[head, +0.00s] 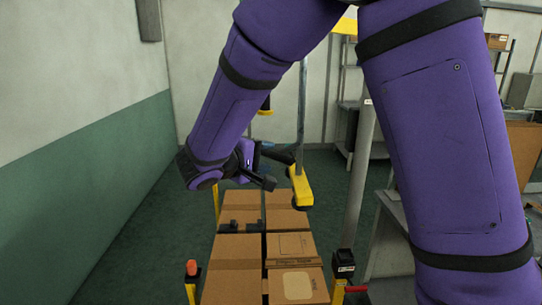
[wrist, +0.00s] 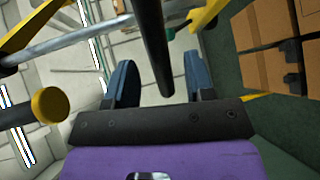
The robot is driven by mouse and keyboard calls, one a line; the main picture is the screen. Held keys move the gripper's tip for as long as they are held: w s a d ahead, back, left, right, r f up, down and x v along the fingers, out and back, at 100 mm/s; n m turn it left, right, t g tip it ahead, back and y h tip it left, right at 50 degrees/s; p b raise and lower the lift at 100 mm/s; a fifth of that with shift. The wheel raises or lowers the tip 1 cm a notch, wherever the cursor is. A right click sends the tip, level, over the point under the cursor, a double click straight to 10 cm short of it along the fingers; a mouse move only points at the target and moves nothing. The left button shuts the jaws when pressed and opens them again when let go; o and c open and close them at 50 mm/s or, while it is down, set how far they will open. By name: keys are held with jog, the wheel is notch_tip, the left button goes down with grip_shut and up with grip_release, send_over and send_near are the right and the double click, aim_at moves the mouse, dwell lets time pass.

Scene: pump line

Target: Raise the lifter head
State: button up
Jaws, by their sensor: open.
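The lifter head (head: 301,186) is a yellow block with a dark round underside, hanging on a grey upright tube (head: 302,115) above cardboard boxes. My gripper (head: 271,167) is just left of it in the head view, partly hidden by my wrist. In the wrist view my gripper (wrist: 158,62) is open, with its two blue fingers apart. A black bar (wrist: 153,45) runs between the fingers, not gripped. I cannot tell whether it touches either one.
Cardboard boxes (head: 238,250) stand in rows below the head, with yellow posts around them; boxes also show in the wrist view (wrist: 262,40). A grey post (head: 360,165) stands to the right. A green-and-white wall is left, with clear floor (head: 160,215) beside it.

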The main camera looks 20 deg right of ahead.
jog(key=v, duration=0.7)
jog(key=shift+s+a, duration=0.2)
jog(key=shift+a, duration=0.1)
jog(key=shift+d+r, duration=0.1)
jog(key=shift+r, duration=0.05)
jog(key=s+d+r+m+g+y, duration=0.3)
jog(key=s+d+g+y, duration=0.3)
jog(key=s+d, duration=0.6)
jog(key=s+d+r+m+t+y, duration=0.2)
jog(key=s+d+t+y, duration=0.2)
jog(key=s+y, duration=0.4)
jog(key=shift+s, duration=2.2)
jog(key=shift+d, duration=0.1)
